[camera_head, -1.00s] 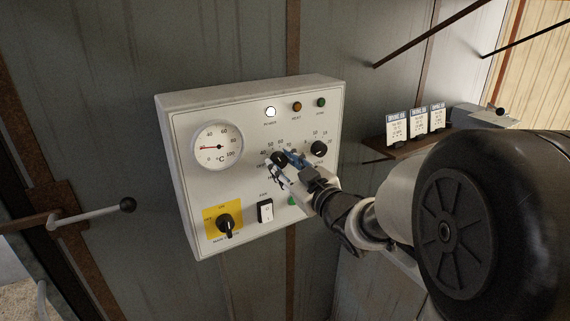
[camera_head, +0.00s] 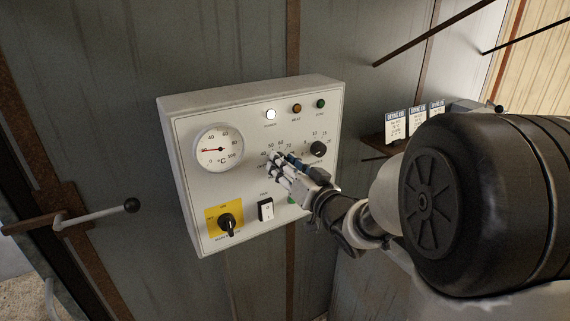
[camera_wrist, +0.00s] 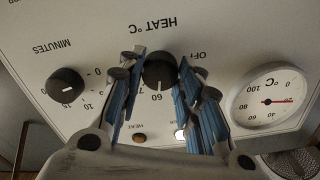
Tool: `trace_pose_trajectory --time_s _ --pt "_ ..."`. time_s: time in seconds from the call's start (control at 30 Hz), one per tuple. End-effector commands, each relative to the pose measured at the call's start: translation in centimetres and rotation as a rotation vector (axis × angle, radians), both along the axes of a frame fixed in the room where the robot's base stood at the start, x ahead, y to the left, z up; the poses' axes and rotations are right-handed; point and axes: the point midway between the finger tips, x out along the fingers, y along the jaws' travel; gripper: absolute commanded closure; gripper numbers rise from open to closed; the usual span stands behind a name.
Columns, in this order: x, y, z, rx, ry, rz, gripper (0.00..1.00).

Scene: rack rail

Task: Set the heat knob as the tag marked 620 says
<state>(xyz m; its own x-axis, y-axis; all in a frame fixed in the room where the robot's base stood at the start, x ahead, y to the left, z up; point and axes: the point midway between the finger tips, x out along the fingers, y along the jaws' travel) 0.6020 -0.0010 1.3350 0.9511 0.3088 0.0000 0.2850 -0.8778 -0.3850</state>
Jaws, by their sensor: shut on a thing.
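The heat knob (camera_wrist: 160,70) is a dark round dial under the upside-down "HEAT °C" lettering in the wrist view, with a 60 mark by its lower edge. My gripper (camera_wrist: 157,82) has its blue-padded fingers on either side of the knob, shut on it. In the head view my gripper (camera_head: 275,163) is at the panel and covers the knob. Several white tags with blue headers (camera_head: 396,126) stand on the shelf at right; their print is too small to read, and my arm partly hides them.
The white lamp (camera_head: 270,114) is lit. A lever handle (camera_head: 95,215) sticks out at left.

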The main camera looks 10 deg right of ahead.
Motion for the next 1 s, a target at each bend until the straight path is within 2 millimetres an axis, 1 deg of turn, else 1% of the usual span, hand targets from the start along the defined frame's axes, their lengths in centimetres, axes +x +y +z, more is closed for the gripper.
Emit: trace_pose_trajectory --time_s 0.2,0.6,0.63,0.9,0.93,1.0 --pt "0.04 0.0 0.19 0.037 0.007 0.0 0.91" --pt "0.04 0.0 0.18 0.04 0.008 0.0 0.91" --pt "0.04 0.0 0.19 0.04 0.008 0.0 0.66" --pt "0.02 0.0 0.09 0.04 0.011 0.0 0.48" --pt "0.01 0.0 0.08 0.04 0.011 0.0 0.47" --pt "0.01 0.0 0.06 0.039 0.011 0.001 0.47"
